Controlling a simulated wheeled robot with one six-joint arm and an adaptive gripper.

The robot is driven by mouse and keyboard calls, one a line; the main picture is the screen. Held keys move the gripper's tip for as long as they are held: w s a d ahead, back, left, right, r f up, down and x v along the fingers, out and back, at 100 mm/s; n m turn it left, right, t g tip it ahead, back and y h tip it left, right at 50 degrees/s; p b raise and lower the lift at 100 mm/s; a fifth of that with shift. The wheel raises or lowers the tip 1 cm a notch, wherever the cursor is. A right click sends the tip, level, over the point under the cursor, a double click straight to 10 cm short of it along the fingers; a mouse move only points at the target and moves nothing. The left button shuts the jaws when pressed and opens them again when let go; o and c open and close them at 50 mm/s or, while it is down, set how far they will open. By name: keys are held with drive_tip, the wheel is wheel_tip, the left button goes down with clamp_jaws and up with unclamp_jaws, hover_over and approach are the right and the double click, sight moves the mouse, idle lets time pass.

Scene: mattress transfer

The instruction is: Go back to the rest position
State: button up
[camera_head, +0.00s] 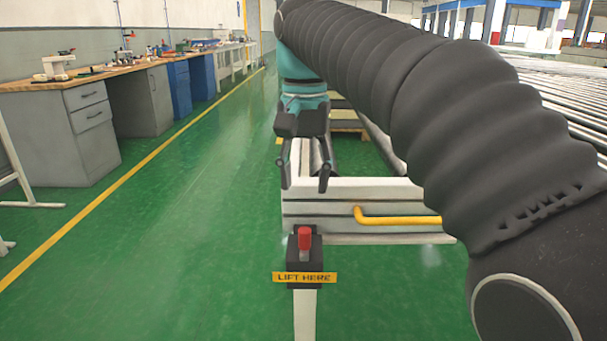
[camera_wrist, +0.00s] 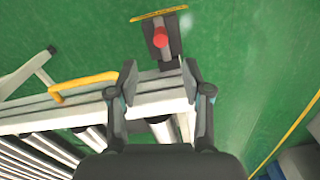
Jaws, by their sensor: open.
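My gripper (camera_head: 306,178) hangs from my arm, pointing down, above the near left corner of a white framed conveyor (camera_head: 350,211). In the wrist view my gripper (camera_wrist: 158,80) has its two fingers spread apart with nothing between them. Past the fingertips there is a red button (camera_wrist: 160,38) on a dark box. In the head view the red button (camera_head: 304,238) sits on a post in front of the conveyor, below and apart from the gripper. A yellow plate (camera_head: 304,277) on the post reads "LIFT HERE". My dark sleeved arm hides much of the right side.
A yellow handle (camera_head: 398,219) is fixed on the conveyor's near side. Workbenches with drawers (camera_head: 93,117) line the left wall. The green floor (camera_head: 185,215) between them and the conveyor is clear. Metal rollers (camera_head: 560,90) show at right behind my arm.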

drive_tip(key=s+d+f+n+t+p, duration=0.2)
drive_tip(key=s+d+f+t+p, duration=0.2)
drive_tip(key=s+d+f, duration=1)
drive_tip(key=shift+s+d+f+n+t, duration=0.3)
drive_tip(key=shift+s+f+t, duration=0.5)
drive_tip(key=shift+s+f, duration=0.5)
drive_tip(key=shift+s+r, duration=0.15)
